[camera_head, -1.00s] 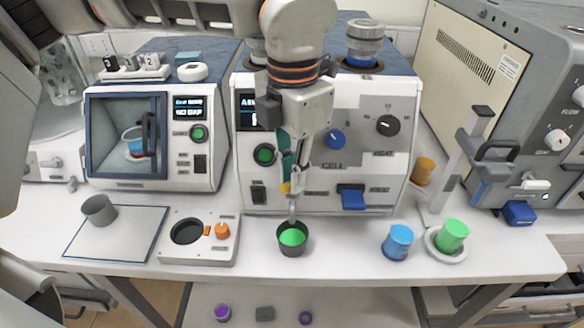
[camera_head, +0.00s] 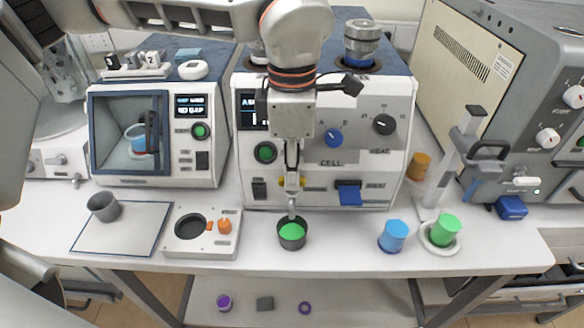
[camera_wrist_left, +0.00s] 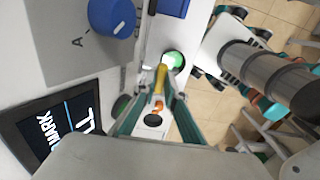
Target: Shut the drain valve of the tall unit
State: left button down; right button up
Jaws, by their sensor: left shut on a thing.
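The tall unit (camera_head: 352,160) is the white and grey machine in the middle of the table, with knobs and a label reading CELL. Its drain valve has a yellow handle (camera_head: 302,183) low on the front, above a short spout; the handle also shows in the left wrist view (camera_wrist_left: 162,78). My left gripper (camera_head: 292,178) points down at the valve, shut on the yellow handle, and its fingers partly hide it. A dark cup (camera_head: 292,243) with green contents stands under the spout. The handle's exact angle is hard to tell. My right gripper is not in view.
A tester with a windowed door (camera_head: 128,133) stands to the left. In front are a small white block (camera_head: 182,247) with an orange knob, a grey cup (camera_head: 104,208), a blue cup (camera_head: 395,236) and a green cup (camera_head: 444,230). A blue lever (camera_head: 350,195) sits right of the valve.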

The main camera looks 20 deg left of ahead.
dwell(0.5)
pick_arm(q)
jog(key=c, duration=2.1)
grip_release()
notch_tip(320, 180, up, 12)
jog(key=shift+s, duration=0.1)
